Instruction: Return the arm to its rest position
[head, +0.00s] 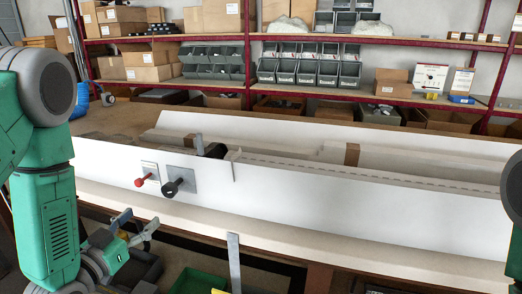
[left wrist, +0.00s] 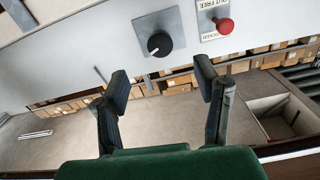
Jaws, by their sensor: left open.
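My left arm, green and grey, comes down along the left side of the head view. Its gripper (head: 137,226) is low in front of the long white shutter profile (head: 330,222), below a red knob (head: 140,181) and a black knob (head: 172,187). In the left wrist view the two dark fingers of the gripper (left wrist: 161,82) are apart with nothing between them. The black knob (left wrist: 158,44) and red knob (left wrist: 224,26) are beyond the fingertips, not touched. Part of my right arm shows at the right edge of the head view; its gripper is out of view.
An upright metal strip (head: 234,262) stands in front of the profile. A green bin (head: 198,281) is on the floor below. Red-framed shelves (head: 300,38) with boxes and grey bins are behind. The profile fills the middle of the head view.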

